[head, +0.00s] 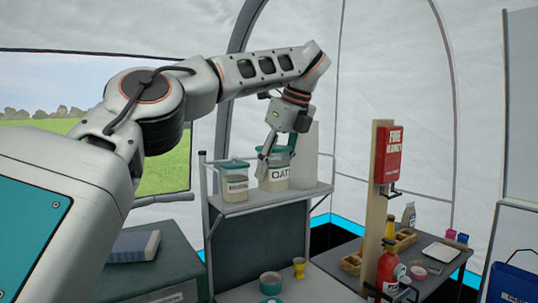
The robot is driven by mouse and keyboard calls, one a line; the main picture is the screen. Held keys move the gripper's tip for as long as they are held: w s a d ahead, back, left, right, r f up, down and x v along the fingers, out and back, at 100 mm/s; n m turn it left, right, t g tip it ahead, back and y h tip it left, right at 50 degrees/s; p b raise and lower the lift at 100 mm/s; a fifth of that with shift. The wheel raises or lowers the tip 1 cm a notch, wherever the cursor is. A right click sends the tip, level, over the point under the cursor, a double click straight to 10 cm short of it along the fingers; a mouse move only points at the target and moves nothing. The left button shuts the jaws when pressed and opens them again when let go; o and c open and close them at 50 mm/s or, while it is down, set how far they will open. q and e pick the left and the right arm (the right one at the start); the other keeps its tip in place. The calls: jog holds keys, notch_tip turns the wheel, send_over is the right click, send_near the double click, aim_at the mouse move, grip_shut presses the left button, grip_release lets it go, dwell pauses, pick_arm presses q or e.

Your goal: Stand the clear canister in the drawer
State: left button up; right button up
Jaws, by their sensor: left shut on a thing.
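Two clear-looking canisters with teal lids show on the raised shelf (265,203). The left canister (234,184) has a label too small to read and stands upright. The right canister (274,180) is labelled OATS and is upright. My left gripper (277,150) reaches down from above and is shut on the OATS canister near its top. The gripper hides part of the lid. I cannot tell whether that canister's base touches the shelf. No open drawer can be made out. My right gripper is not in view.
A green cabinet (180,245) with a blue book (133,246) stands at lower left. A teal bowl (271,283) and yellow cup (299,267) sit on the lower counter. A wooden post with a red box (389,152) rises beside the dark table with bottles (388,270).

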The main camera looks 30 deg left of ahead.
pick_arm(q)
jog(key=s+d+f+n+g+h, duration=0.1)
jog(key=s+d+f+n, duration=0.2)
jog(key=f+n, duration=0.4)
jog(key=s+d+f+n+g+h, duration=0.1)
jog(key=s+d+f+n+g, duration=0.1)
jog(key=d+f+n, duration=0.3)
jog(key=s+d+f+n+g+h, duration=0.2)
jog(key=s+d+f+n, duration=0.1)
jog(key=f+n, duration=0.5)
jog(key=shift+s+d+f+n, duration=0.3)
jog(key=shift+d+n, duration=0.1)
